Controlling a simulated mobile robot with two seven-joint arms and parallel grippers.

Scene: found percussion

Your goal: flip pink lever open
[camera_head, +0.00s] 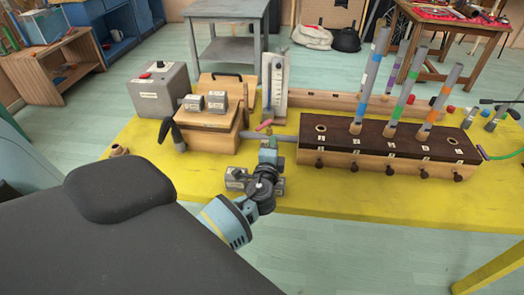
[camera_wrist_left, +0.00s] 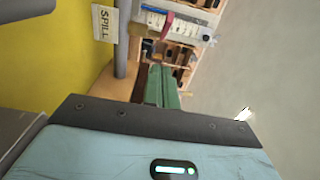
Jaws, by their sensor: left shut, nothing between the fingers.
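The pink lever (camera_head: 264,125) is a small slanted piece low in front of a white upright panel (camera_head: 277,85) on the yellow table. It also shows near the top of the left wrist view (camera_wrist_left: 168,22), beyond my fingertips. My left gripper (camera_head: 270,142) is just in front of the lever, apart from it as far as I can tell. Its green fingers (camera_wrist_left: 162,85) are shut together with nothing between them. The lever's mount is too small to make out. My right gripper is in neither view.
A wooden box (camera_head: 207,130) with metal blocks on top stands left of my gripper. A dark-topped long box (camera_head: 390,147) with upright tubes is at the right. A grey button box (camera_head: 158,92) is back left. Bare yellow table (camera_head: 330,197) lies in front.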

